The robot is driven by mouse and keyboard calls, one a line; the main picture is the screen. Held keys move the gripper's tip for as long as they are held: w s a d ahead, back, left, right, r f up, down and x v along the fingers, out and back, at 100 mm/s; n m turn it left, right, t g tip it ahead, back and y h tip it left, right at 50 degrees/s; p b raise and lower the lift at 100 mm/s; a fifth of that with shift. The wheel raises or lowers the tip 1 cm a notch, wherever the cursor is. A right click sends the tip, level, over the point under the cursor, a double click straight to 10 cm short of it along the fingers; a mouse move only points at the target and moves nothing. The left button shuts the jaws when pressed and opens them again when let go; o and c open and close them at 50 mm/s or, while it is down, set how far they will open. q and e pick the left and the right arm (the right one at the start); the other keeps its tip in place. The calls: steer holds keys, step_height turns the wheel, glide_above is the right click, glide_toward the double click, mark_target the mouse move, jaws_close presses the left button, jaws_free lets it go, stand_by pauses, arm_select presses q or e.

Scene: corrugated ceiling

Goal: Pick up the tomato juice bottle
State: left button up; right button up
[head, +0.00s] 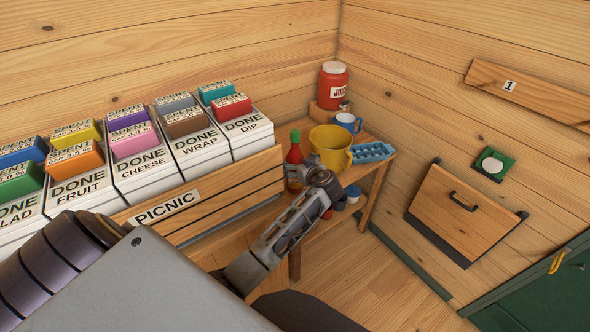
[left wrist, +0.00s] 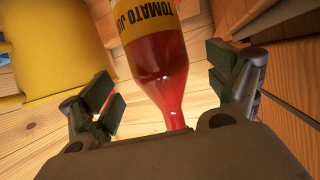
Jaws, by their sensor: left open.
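The tomato juice bottle (head: 294,156) is red with a green cap and stands upright on the small wooden table at the corner. In the left wrist view the bottle (left wrist: 160,68) shows its yellow "TOMATO JUI…" label and red neck; its cap is hidden behind my gripper body. My left gripper (head: 321,190) is at the bottle's near right side in the head view and covers part of it. In the left wrist view the left gripper (left wrist: 166,95) is open, with one finger on each side of the bottle and visible gaps to both. My right gripper is not in view.
A yellow pitcher (head: 330,146) stands close beside the bottle, with a blue cup (head: 347,122), a blue tray (head: 373,152) and a red jar (head: 332,84) behind. The wooden PICNIC rack (head: 230,196) with labelled boxes borders it on the left. Open floor lies in front right.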

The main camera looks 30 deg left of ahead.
arm_select(q)
steer(key=shift+x, duration=1.1)
jaws_close()
steer(key=shift+r, duration=0.15)
